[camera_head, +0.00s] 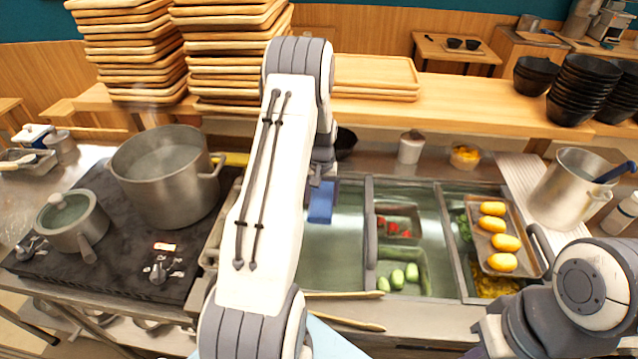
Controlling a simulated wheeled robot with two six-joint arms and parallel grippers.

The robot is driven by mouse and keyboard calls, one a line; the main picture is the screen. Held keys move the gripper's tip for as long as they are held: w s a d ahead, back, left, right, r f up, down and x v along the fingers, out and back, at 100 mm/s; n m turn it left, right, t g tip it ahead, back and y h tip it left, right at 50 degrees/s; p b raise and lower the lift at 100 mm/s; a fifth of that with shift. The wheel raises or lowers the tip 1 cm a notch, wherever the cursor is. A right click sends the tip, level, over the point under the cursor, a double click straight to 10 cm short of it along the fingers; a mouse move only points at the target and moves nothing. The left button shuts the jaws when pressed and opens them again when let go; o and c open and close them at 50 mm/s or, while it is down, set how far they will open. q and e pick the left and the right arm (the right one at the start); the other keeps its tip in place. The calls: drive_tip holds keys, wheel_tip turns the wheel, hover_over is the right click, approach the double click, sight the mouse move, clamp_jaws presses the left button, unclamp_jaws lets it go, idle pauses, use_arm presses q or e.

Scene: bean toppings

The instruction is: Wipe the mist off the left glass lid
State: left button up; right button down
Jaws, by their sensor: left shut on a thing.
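The left glass lid (345,250) lies over the left part of the counter well, and looks pale, greenish and cloudy. My left arm hides its left side. My left gripper (323,180) is over the far part of this lid, shut on a blue cloth or sponge (321,203). The blue thing hangs down at the lid; I cannot tell whether it touches the glass. A second glass lid (428,225) lies to the right, with red pieces and green vegetables showing there. My right arm is at the lower right; its gripper is out of view.
A large pot (165,180) and a smaller lidded pot (72,222) stand on the stove at left. A steel pot (568,190) stands at right. Stacked wooden trays (225,60) line the back ledge.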

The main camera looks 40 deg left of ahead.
sight(321, 198)
use_arm(q)
drive_tip(key=shift+r+p, duration=1.15)
drive_tip(key=shift+r, duration=0.8)
